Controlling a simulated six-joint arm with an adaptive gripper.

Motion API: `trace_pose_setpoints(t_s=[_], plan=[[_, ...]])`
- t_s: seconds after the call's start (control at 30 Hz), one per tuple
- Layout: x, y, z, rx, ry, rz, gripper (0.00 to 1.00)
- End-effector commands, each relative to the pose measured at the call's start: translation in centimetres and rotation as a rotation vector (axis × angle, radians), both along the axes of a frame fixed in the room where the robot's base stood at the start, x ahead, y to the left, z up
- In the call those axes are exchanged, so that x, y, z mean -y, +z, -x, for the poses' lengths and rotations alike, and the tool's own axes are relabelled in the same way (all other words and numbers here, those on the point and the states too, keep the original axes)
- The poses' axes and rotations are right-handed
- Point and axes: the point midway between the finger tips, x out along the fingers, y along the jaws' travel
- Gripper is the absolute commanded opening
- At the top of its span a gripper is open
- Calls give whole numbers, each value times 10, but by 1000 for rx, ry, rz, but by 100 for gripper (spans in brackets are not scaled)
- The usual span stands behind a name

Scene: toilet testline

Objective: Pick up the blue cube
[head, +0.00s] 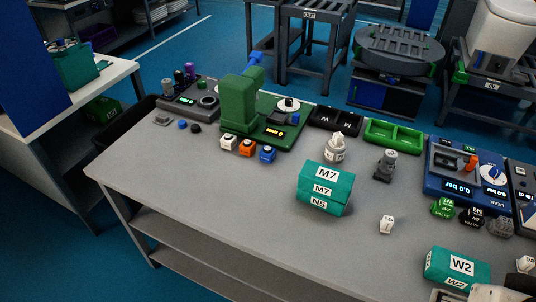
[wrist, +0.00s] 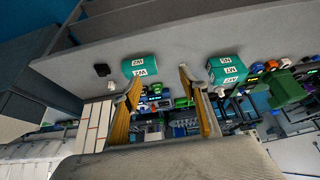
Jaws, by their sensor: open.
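The blue cube (head: 267,154) stands on the grey table in the head view, at the right end of a row with an orange cube (head: 246,148) and a white cube (head: 227,143). The row is just in front of the green machine (head: 240,105). In the wrist view, which is upside down, the row shows small at the right; the blue cube (wrist: 271,65) seems to be there beside the orange one. My gripper (wrist: 160,75) is open and empty, its two fingers wide apart, well away from the cube.
A teal M7 box (head: 325,188) stands right of the cube, nearer the front. A white bottle (head: 335,147) stands behind that box. A teal W2 box (head: 457,268) and a small white cube (head: 386,225) are further right. The table's left front (head: 190,185) is clear.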

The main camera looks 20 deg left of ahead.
Motion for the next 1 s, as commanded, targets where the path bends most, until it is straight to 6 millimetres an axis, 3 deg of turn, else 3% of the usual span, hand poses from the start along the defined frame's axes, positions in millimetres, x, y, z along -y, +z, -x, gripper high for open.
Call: trace_pose_setpoints(t_s=[0.27, 1.0], plan=[[-14, 8, -25, 26, 38, -23, 44], [-128, 41, -184, 216, 216, -175, 44]])
